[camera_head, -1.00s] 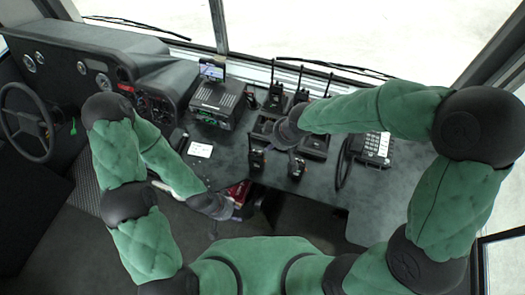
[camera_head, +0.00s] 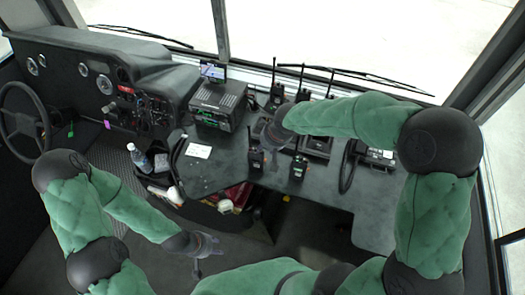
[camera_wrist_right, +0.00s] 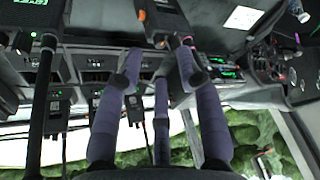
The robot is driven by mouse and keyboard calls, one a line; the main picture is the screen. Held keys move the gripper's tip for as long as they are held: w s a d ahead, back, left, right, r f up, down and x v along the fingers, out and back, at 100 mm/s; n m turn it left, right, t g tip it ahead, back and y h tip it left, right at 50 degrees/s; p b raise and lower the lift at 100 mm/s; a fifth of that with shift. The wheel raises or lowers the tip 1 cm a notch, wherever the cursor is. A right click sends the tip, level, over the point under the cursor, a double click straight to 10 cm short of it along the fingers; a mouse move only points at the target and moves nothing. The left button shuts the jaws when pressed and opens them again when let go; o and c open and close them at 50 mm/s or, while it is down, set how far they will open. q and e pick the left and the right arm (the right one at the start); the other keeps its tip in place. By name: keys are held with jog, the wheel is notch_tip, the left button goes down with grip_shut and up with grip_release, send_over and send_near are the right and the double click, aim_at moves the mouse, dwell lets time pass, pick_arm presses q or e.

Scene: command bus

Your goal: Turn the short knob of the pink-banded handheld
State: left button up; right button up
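In the right wrist view, a black handheld (camera_wrist_right: 166,16) with a small pink band (camera_wrist_right: 187,40) stands just beyond my right fingertips. An orange part (camera_wrist_right: 141,15) shows on its side. The short knob is too small to make out. My right gripper (camera_wrist_right: 158,72) has its purple fingers spread, with nothing clearly held between them. Its fingertips are near the handheld's top; I cannot tell whether they touch. In the head view my right gripper (camera_head: 268,136) is just above a handheld (camera_head: 256,160) at the desk's front. My left gripper (camera_head: 207,246) hangs low, away from the desk; its opening is unclear.
Another handheld (camera_head: 298,168) stands to the right, and several more with tall antennas stand behind. A radio unit (camera_head: 217,106) is to the left, a desk phone (camera_head: 376,157) to the right. A bottle (camera_head: 139,158) and white card (camera_head: 199,151) are left.

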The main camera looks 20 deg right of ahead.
aim_at(263, 155)
jog(key=shift+b+x, duration=0.4)
jog(key=shift+x, duration=1.75)
grip_shut()
